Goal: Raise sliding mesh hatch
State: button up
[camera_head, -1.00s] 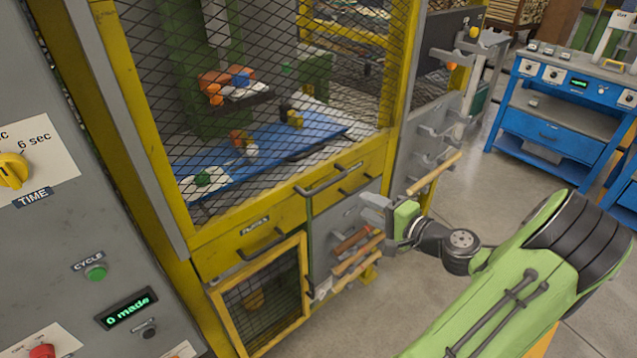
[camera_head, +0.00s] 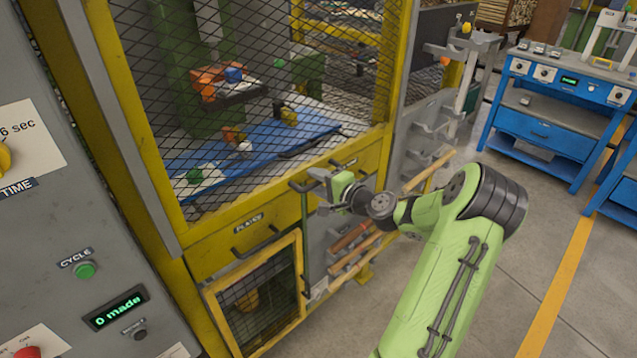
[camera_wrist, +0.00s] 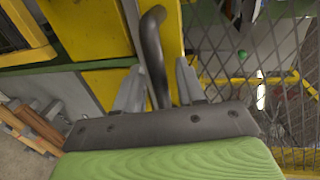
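The mesh hatch (camera_head: 345,143) is the large wire-mesh panel in a yellow frame on the front of the machine. It is down, and the parts inside show through the mesh. Its dark bar handle (camera_head: 298,187) sits on the yellow lower rail. My gripper (camera_head: 322,182) is at this handle. In the wrist view the handle (camera_wrist: 154,50) runs between the two grey fingers of my gripper (camera_wrist: 160,80), with a gap showing on each side. The gripper is open around the bar. Part of the handle is hidden by the gripper in the head view.
A yellow drawer (camera_head: 235,240) with its own handle is below the hatch at left, above a small mesh door (camera_head: 262,300). A rack with wooden rods (camera_head: 350,238) is under my arm. A control panel (camera_head: 60,230) stands at left.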

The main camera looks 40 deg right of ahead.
grip_shut()
